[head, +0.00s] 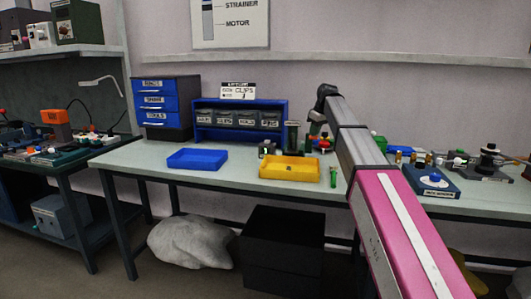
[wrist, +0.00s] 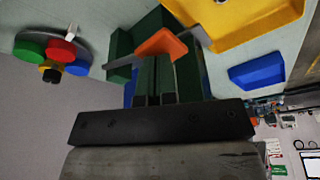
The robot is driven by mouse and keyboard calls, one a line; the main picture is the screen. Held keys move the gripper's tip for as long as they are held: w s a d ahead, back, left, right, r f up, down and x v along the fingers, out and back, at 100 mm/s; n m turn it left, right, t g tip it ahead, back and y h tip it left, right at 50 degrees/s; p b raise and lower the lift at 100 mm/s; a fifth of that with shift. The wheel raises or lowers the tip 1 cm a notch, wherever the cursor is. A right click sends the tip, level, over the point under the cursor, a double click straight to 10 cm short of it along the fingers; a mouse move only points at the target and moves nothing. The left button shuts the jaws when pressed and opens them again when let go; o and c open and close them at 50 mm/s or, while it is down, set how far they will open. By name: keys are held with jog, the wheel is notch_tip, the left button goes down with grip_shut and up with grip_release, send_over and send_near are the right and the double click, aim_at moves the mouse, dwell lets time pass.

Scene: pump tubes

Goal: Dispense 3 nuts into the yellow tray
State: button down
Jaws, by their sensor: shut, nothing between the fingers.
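The yellow tray (head: 290,178) sits on the bench near its front edge, and it also shows at the top of the wrist view (wrist: 262,30). A dark green upright unit (head: 292,136), which looks like the dispenser, stands just behind the tray. In the wrist view, a green structure with an orange piece (wrist: 162,44) lies just beyond my fingertips. My gripper (wrist: 156,65) is shut and empty, close to the orange piece. I cannot tell whether it touches it.
A blue tray (head: 197,159) sits left of the yellow one. Behind are a labelled bin rack (head: 240,120) and a drawer unit (head: 165,105). A round unit with red, green and blue discs (wrist: 55,48) is nearby. A green vial (head: 333,177) stands right of the yellow tray.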

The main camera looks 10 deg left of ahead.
aim_at(314, 138)
jog(key=shift+r, duration=3.2)
jog(key=shift+f, duration=2.9)
jog(key=shift+f, duration=2.25)
jog(key=shift+r, duration=5.15)
